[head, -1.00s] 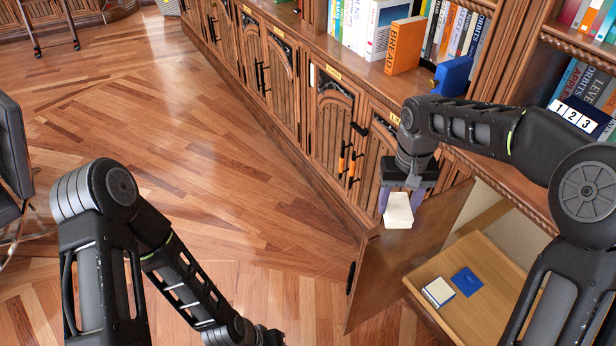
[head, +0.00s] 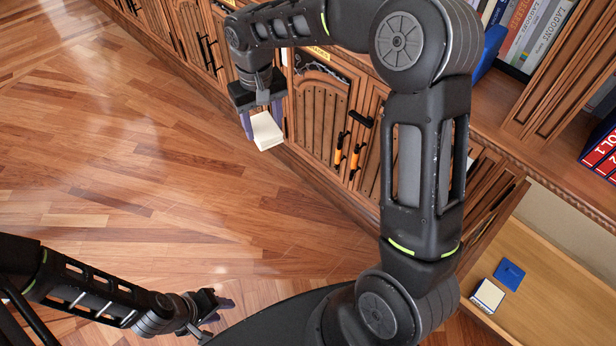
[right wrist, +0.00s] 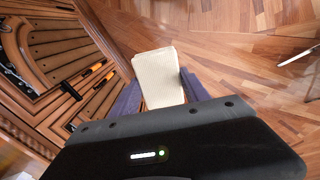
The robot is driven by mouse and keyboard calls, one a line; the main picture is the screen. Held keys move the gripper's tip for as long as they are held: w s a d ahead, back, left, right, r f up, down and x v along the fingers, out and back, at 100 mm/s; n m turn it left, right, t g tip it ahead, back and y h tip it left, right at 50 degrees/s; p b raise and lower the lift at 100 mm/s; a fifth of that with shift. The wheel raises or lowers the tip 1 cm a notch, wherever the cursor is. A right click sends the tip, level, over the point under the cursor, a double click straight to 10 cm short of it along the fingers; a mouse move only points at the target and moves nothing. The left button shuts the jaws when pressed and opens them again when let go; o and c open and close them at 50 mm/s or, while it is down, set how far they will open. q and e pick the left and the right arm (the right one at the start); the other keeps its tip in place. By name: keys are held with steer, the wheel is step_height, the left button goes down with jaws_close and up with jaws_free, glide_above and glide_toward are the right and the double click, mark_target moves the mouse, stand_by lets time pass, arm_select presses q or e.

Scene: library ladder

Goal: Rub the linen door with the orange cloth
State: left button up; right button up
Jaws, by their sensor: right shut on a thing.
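My right gripper (head: 262,119) is shut on a cream, ribbed, folded cloth-like piece (head: 267,134), held in front of the carved wooden cabinet doors. The right wrist view shows the piece (right wrist: 159,78) between the fingers, over the floor. No orange cloth is plain to see; small orange parts (head: 355,158) show by the door handles. One arched slatted door (head: 318,103) is shut, right of the held piece. I cannot read the labels, so I cannot tell which door is the linen one. My left gripper (head: 219,308) is empty, low over the floor; its finger gap is unclear.
At the right a door (head: 490,225) stands open beside a wooden shelf (head: 550,300) with a blue item (head: 509,273) and a white-topped block (head: 488,295). Books (head: 540,35) stand on the shelves above. Wooden floor (head: 130,160) lies clear at the left.

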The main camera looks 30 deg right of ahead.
steer(key=shift+w+a, duration=0.1)
steer(key=shift+w, duration=0.05)
steer(key=shift+r, duration=0.1)
